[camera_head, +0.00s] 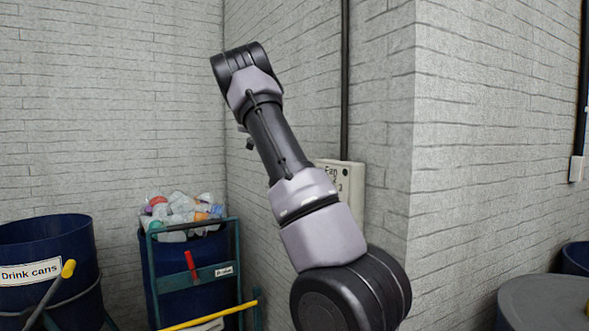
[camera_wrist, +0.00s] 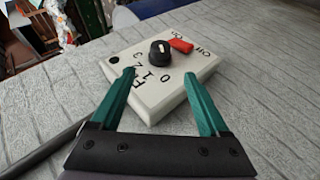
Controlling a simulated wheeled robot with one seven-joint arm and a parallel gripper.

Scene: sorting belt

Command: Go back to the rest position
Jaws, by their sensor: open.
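My gripper (camera_wrist: 160,80) is open in the wrist view, with its two green fingers apart and nothing between them. Beyond the fingertips is a white fan control box (camera_wrist: 150,95) on the brick wall, with a black knob (camera_wrist: 160,54) and a red switch (camera_wrist: 181,45). Whether the fingertips touch the box cannot be told. In the head view my arm rises from the lower middle and leans up to the left. It partly hides the control box (camera_head: 352,190), and my gripper is not visible there.
A blue drum labelled "Drink cans" (camera_head: 45,240) stands at the left. Beside it a blue drum (camera_head: 215,250) on a green trolley (camera_head: 236,270) is heaped with bottles. A grey round lid (camera_head: 545,300) is at the lower right. A dark vertical pipe (camera_head: 345,80) runs above the box.

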